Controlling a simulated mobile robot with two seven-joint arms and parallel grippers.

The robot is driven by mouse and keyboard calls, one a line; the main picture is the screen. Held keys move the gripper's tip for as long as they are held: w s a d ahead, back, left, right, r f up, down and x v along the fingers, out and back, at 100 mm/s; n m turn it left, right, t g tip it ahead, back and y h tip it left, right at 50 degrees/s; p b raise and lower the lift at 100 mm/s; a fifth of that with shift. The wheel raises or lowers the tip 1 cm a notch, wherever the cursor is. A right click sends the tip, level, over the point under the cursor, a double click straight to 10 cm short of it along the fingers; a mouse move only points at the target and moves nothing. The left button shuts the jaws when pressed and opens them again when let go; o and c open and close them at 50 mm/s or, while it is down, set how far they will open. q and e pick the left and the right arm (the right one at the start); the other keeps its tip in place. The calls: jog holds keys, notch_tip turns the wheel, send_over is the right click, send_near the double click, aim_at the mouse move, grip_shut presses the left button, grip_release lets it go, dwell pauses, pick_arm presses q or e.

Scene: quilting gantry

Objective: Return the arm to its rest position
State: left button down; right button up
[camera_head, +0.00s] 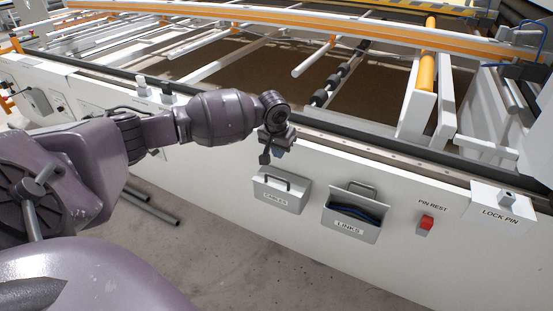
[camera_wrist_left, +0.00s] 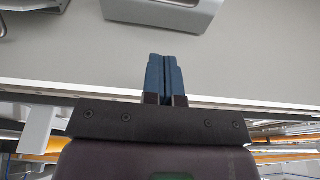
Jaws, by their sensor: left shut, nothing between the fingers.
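My left arm (camera_head: 215,117) reaches in from the left in the head view, purple and grey. Its left gripper (camera_head: 268,155) hangs in front of the white gantry panel, above and slightly left of the bin marked CABLES (camera_head: 280,193). In the left wrist view the two blue fingers of the gripper (camera_wrist_left: 164,75) are pressed together with nothing between them. A grey-white bin edge (camera_wrist_left: 165,15) shows beyond the fingertips there. My right gripper is not in view.
A bin marked LINKS (camera_head: 347,229) holds something dark blue. Pipes (camera_head: 150,204) lie on the floor. The gantry rail (camera_head: 400,157) runs along the panel top.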

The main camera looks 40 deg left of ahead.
pick_arm(q)
jog(key=p+v, duration=0.1)
jog(key=v, duration=0.5)
jog(key=shift+f, duration=0.1)
